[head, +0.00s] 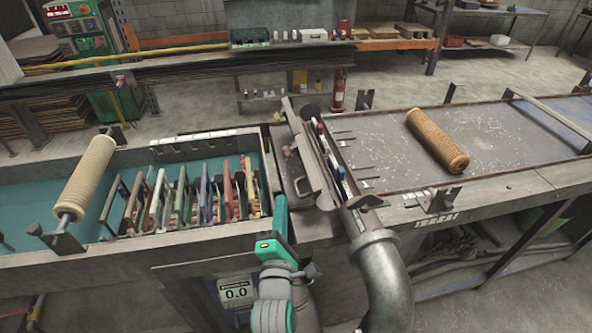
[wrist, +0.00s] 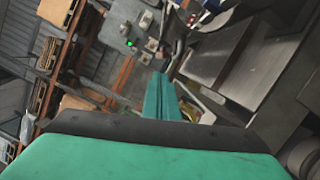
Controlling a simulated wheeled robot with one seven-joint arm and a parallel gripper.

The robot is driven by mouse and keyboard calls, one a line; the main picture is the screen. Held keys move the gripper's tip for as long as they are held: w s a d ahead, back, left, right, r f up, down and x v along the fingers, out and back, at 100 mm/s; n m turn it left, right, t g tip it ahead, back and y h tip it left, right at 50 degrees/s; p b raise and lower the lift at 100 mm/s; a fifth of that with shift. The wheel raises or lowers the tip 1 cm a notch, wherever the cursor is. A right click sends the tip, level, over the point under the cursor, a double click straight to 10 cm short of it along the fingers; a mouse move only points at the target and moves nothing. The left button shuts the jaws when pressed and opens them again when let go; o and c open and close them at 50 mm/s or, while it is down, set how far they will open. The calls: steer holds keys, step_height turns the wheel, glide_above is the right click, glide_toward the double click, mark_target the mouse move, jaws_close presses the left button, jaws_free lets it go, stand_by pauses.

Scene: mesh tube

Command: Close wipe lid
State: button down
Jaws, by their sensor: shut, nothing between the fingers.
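A grey metal panel (head: 304,150), which looks like the wipe lid, stands tilted up at the middle of the bench, beside a narrow opening with blue and white items (head: 336,170) in it. A flat metal plate with a small handle (head: 290,153) lies to its left. My gripper (head: 281,201), teal, is shut and empty. It is left of the panel's lower end, near the front of the plate; I cannot tell whether it touches either. In the wrist view its fingers (wrist: 163,98) are together with nothing between them. The panel is not clearly identifiable in the wrist view.
A teal-lined trough (head: 30,205) on the left holds several coloured frames (head: 185,200) and a pale mesh roll (head: 86,178). A tan mesh tube (head: 437,140) lies on the metal table at right. A thick grey pipe (head: 383,270) stands right of my arm.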

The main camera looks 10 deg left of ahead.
steer(key=w+d+r, duration=0.1)
steer(key=w+r, duration=0.2)
steer(key=w, duration=0.8)
steer(key=shift+w+d, duration=0.3)
